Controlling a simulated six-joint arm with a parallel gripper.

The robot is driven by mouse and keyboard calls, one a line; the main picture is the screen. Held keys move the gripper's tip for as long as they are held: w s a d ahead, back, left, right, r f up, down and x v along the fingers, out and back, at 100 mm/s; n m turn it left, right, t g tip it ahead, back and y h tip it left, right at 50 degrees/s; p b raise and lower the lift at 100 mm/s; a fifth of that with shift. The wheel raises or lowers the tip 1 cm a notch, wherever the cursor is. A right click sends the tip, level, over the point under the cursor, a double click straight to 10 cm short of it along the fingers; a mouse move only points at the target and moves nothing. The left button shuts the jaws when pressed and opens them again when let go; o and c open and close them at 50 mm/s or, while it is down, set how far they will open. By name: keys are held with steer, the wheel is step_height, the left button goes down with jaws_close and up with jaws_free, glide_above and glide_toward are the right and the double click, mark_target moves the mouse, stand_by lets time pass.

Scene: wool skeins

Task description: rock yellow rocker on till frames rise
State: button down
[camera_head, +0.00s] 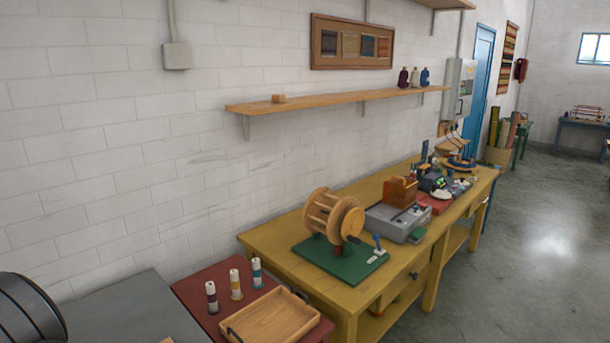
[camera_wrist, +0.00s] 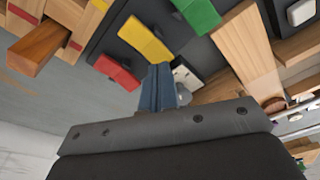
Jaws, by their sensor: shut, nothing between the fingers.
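The yellow rocker (camera_wrist: 145,38) lies on a dark panel (camera_wrist: 108,52) in the upper middle of the wrist view. My gripper (camera_wrist: 160,68) is shut and empty, its blue fingers just below the yellow rocker in the picture. Whether the fingertips touch it, I cannot tell. A red rocker (camera_wrist: 118,72) lies to the left of the fingers and a green rocker (camera_wrist: 198,16) to the upper right. I cannot tell which way the yellow rocker is tipped. The frames cannot be made out for certain; neither can the gripper in the head view.
A small pale part (camera_wrist: 185,72) sits right of the fingers. Wooden bars (camera_wrist: 40,48) stand around the panel. In the head view, a yellow bench (camera_head: 380,275) carries a wooden reel (camera_head: 332,215), a grey box (camera_head: 398,222) and smaller items. A wooden tray (camera_head: 268,318) stands nearer.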

steer(key=shift+f, duration=1)
stand_by(0.3)
steer(key=shift+r, duration=3.55)
steer(key=shift+f, duration=0.15)
step_height(320, 180, down, 7)
steer(key=shift+r, duration=0.1)
steer(key=shift+r, duration=0.1)
